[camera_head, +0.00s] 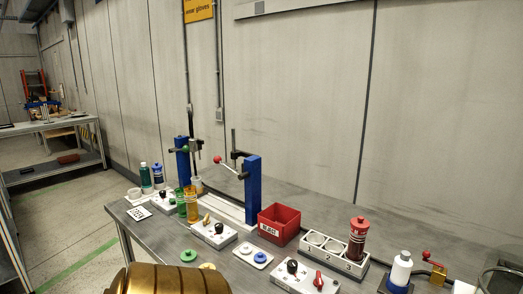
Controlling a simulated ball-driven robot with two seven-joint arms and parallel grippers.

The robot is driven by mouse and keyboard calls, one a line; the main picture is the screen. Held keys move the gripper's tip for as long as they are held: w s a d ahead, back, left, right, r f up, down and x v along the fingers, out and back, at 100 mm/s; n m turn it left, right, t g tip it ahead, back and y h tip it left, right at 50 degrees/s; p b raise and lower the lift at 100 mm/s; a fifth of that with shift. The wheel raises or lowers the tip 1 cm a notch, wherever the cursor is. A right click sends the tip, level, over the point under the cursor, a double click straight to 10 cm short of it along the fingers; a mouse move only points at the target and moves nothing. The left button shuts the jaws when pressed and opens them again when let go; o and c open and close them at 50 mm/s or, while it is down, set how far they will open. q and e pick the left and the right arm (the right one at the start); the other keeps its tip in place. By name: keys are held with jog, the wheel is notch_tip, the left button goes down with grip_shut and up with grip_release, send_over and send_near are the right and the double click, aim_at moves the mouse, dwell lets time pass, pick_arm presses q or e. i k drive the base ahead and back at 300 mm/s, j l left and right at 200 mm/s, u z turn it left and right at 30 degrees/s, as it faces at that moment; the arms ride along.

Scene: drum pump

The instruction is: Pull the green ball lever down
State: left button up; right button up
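The green ball (187,149) is small and sits at the left blue post (182,168) of a stand at the back left of the grey table. Its lever shaft is too small to make out clearly. A second lever with a red ball (217,159) slopes from the right blue post (253,185) toward the middle. Neither of my grippers is in view.
On the table (150,228) stand green and amber cylinders (192,208), switch boxes (213,233), a red bin (279,224), a white numbered holder (333,257) with a red bottle (357,240), and a white bottle (400,271). The wall is close behind.

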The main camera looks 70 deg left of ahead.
aim_at(185, 149)
jog(key=u, duration=2.9)
jog(key=i+j+z, duration=0.3)
jog(key=i, duration=0.2)
jog(key=i+j+z, duration=0.25)
jog(key=i+j, duration=0.15)
jog(key=i+j+z, duration=0.3)
jog(key=j, duration=0.35)
jog(key=i+j+z, duration=0.3)
jog(key=i+j, duration=0.15)
jog(key=j, duration=0.15)
